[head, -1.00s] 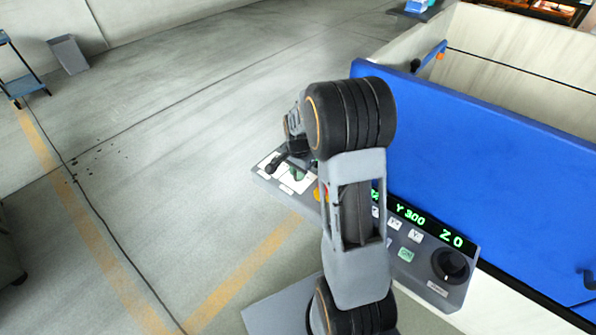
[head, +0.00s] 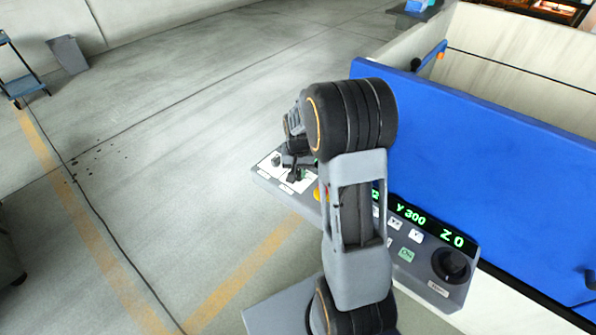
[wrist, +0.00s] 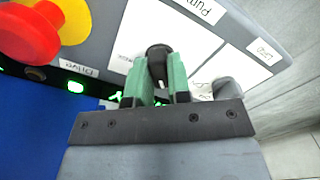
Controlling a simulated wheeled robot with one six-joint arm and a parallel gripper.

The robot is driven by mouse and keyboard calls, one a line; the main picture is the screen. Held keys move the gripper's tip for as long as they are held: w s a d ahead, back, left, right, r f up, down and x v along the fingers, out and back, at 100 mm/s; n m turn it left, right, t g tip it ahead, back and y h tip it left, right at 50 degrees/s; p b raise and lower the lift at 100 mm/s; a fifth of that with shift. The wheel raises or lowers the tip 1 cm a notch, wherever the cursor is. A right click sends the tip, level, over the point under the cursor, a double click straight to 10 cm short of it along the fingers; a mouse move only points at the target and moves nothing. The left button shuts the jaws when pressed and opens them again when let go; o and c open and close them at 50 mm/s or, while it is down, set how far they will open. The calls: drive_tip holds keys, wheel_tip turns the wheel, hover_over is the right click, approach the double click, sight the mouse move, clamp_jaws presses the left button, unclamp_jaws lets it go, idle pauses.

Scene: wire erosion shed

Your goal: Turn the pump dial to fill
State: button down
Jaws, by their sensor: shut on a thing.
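My gripper (wrist: 158,85) is shut on a black dial (wrist: 158,52), with one green finger on each side of it. The dial stands on a white plate (wrist: 135,30) on the grey control panel. A "Pump" label (wrist: 203,9) shows upside down near it in the wrist view. My fingers hide the dial's base, and I cannot read which setting it points to. In the head view my gripper (head: 296,174) is low over the panel's far left end, and a second small dark knob (head: 277,160) shows beside it.
A red button (wrist: 28,32) on a yellow base lies beside the dial's plate. The panel (head: 432,283) also carries a green-lit display (head: 411,217), keys and a large black knob (head: 450,264). A blue machine wall (head: 480,190) rises behind. Open floor (head: 180,190) lies left.

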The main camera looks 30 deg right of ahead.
sight(298, 171)
drive_tip(key=shift+n, duration=1.8)
drive_tip(key=c, duration=1.1)
unclamp_jaws()
drive_tip(key=shift+o, duration=0.2)
drive_tip(key=shift+r, duration=0.1)
wheel_tip(298, 171, up, 14)
drive_tip(key=shift+f, duration=0.2)
